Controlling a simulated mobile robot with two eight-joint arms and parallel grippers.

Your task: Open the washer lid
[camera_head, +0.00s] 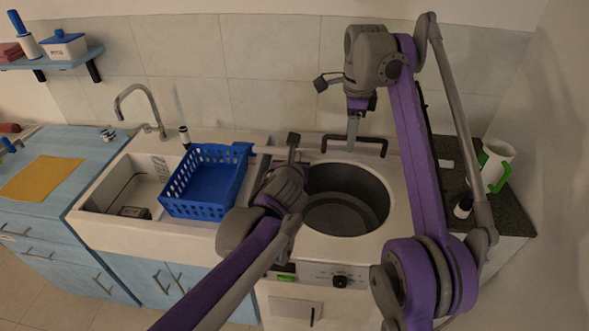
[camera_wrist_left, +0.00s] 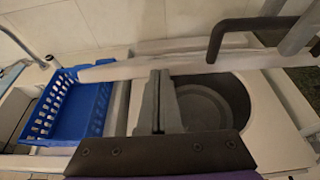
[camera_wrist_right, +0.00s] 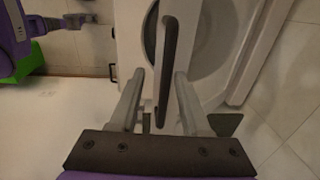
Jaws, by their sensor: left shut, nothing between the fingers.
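The washer (camera_head: 388,205) is white, and its round drum opening (camera_head: 345,200) is uncovered. Its lid (camera_head: 265,150) stands raised behind the opening, seen nearly edge-on; it also shows as a pale bar in the left wrist view (camera_wrist_left: 120,72). The dark lid handle (camera_head: 380,140) sits at the lid's back side. My right gripper (camera_head: 353,145) is at the handle. In the right wrist view, its fingers (camera_wrist_right: 158,85) are apart with the handle (camera_wrist_right: 169,60) between them. My left gripper (camera_head: 293,140) is shut and empty near the lid's front side; I cannot tell whether its tips (camera_wrist_left: 160,75) touch it.
A blue basket (camera_head: 205,185) sits over the sink (camera_head: 110,190), left of the washer. A tap (camera_head: 150,110) stands behind the sink. A dark counter (camera_head: 505,205) on the right holds a white-and-green jug (camera_head: 495,162). The tiled wall is close behind the lid.

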